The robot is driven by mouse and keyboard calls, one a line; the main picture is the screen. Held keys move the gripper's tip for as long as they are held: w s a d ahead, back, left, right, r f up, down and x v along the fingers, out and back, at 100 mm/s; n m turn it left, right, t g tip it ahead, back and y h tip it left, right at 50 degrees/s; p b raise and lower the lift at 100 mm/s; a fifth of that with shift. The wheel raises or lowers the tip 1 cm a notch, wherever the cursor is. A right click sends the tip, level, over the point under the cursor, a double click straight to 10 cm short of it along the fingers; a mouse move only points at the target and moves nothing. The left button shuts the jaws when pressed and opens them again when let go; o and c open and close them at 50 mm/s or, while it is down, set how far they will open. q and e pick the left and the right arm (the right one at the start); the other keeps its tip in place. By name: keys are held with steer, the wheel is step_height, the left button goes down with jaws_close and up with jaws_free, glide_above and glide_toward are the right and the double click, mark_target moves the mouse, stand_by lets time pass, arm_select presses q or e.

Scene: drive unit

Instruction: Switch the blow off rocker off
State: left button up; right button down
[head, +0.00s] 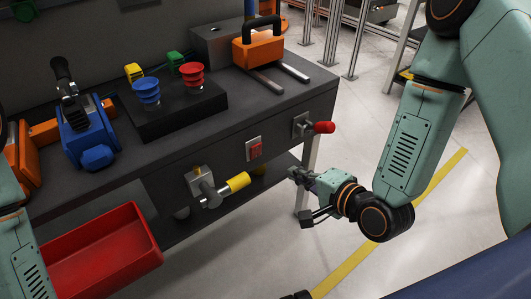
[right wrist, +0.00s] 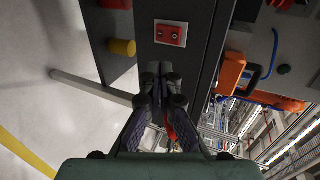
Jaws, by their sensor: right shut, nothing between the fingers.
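The blow off rocker (head: 254,149) is a small red switch in a pale square frame on the dark front face of the bench. It also shows near the top of the right wrist view (right wrist: 171,34). Its on or off position is too small to tell. My right gripper (head: 297,173) is in front of the bench, to the right of the rocker and a little lower in the head view. In the right wrist view its fingers (right wrist: 159,70) are shut and empty, pointing toward the bench front just below the rocker in the picture, apart from it. My left gripper is out of view.
A yellow-handled valve (head: 238,182) sticks out left of the rocker, and a red-handled knob (head: 322,127) to its right. A red bin (head: 95,255) hangs at the lower left. The bench top (head: 205,130) holds a blue machine (head: 90,135) and red and blue buttons.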

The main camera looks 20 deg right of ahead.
steer(key=b, duration=0.3)
glide_toward(258, 148)
step_height(258, 148, down, 4)
steer(key=w+a, duration=0.1)
steer(key=w, duration=0.1)
steer(key=shift+w+a+r+b, duration=0.15)
steer(key=shift+w+a+b, duration=0.05)
steer(key=shift+w, duration=0.35)
steer(key=shift+w+a+r+b, duration=0.15)
steer(key=shift+w+a, duration=0.05)
steer(key=shift+w, duration=0.4)
steer(key=shift+w+a+r, duration=0.1)
steer(key=shift+w, duration=0.2)
steer(key=shift+w+a+r, duration=0.1)
steer(key=shift+w, duration=0.2)
steer(key=g+p, duration=0.1)
steer(key=p, duration=0.1)
steer(key=shift+w+a+r+p, duration=0.15)
steer(key=shift+w+r+p, duration=0.25)
steer(key=shift+f, duration=0.25)
steer(key=shift+r, duration=0.1)
